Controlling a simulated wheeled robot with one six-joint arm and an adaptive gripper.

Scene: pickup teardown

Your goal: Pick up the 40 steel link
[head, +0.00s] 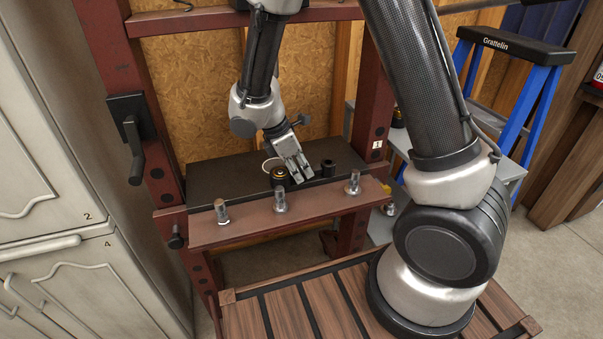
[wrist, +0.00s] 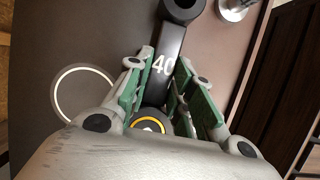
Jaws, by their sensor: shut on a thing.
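The steel link is black with a white "40" on its bar, and in the wrist view the link (wrist: 163,68) runs between my fingers. Its far end is a round eye with a hole, near the top edge. A yellow-ringed round part (wrist: 150,126) shows at its near end, partly hidden by my gripper. My gripper (wrist: 161,85) is shut on the link's bar, with green pads on both sides. In the head view, my gripper (head: 300,172) reaches down over the dark bench top, and the link's eye (head: 328,167) shows at its right. I cannot tell whether the link touches the bench.
Several steel studs, such as one stud (head: 281,202), stand along the red-brown front beam (head: 250,222). A white ring marking (wrist: 85,94) lies left of my gripper on the dark surface. A red post (head: 372,110) rises at the right, with a blue ladder (head: 535,100) beyond.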

